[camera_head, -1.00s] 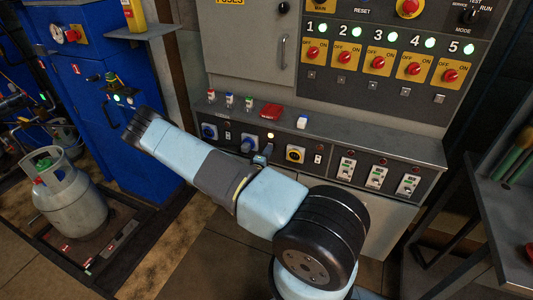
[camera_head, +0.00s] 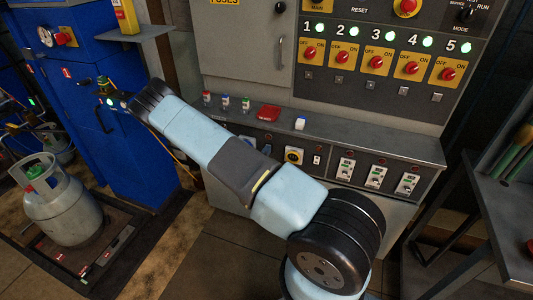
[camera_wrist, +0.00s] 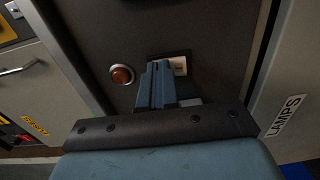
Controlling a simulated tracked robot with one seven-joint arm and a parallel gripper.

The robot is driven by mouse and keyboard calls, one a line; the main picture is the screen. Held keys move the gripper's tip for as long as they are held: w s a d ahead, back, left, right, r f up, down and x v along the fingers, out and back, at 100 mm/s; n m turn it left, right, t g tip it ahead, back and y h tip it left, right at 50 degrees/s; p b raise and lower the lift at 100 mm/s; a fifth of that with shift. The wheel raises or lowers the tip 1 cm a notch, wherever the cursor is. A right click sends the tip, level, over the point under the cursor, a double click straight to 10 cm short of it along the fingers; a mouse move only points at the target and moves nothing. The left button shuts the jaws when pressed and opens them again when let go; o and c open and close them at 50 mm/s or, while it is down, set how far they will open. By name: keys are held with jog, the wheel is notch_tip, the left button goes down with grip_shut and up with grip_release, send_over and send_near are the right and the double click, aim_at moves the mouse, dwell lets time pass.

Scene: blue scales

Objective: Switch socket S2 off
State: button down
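The socket row is on the dark lower panel (camera_head: 330,160) in the head view. A yellow-faced socket switch (camera_head: 294,156) shows beside my arm, and my forearm covers much of the row to its left. No S2 marking is legible. In the wrist view, my gripper (camera_wrist: 156,68) has its two blue fingers together, with no clear gap. The fingertips overlap a small pale switch-like part in a dark frame (camera_wrist: 181,65); I cannot tell whether they touch. A red-orange round lamp (camera_wrist: 122,75) is left of the fingers. In the head view my gripper is hidden behind my arm.
Breakers (camera_head: 375,177) are to the right. A gas cylinder (camera_head: 62,205) stands left, and a side bench (camera_head: 500,200) stands right.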

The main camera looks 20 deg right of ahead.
jog(key=v, duration=1.3)
jog(key=shift+s+a+r, duration=0.25)
jog(key=shift+a+r, duration=0.05)
jog(key=shift+r, duration=0.1)
jog(key=s+d+r+m+g, duration=0.2)
jog(key=s+r+m+g, duration=0.15)
jog(key=r, duration=0.55)
jog(key=s+d+r+m+g, duration=0.25)
jog(key=r+g, duration=0.25)
jog(key=r, duration=0.3)
jog(key=s+d+r+m+g, duration=0.1)
jog(key=s+r+m+g, duration=0.3)
jog(key=r, duration=0.5)
jog(key=s+a+r+t+y, duration=0.2)
jog(key=s+a+r+y, duration=0.1)
jog(key=r, duration=0.4)
jog(key=s+a+r+t+y, duration=0.1)
jog(key=s+a+r+y, duration=0.2)
jog(key=s+r+y, duration=0.2)
jog(key=s+a+r+n+t+y, duration=0.1)
jog(key=s+a+r+y, duration=0.3)
jog(key=s+r, duration=0.5)
jog(key=shift+s+r+t+y, duration=0.2)
jog(key=shift+r+t+y, duration=0.25)
jog(key=shift+t, duration=0.4)
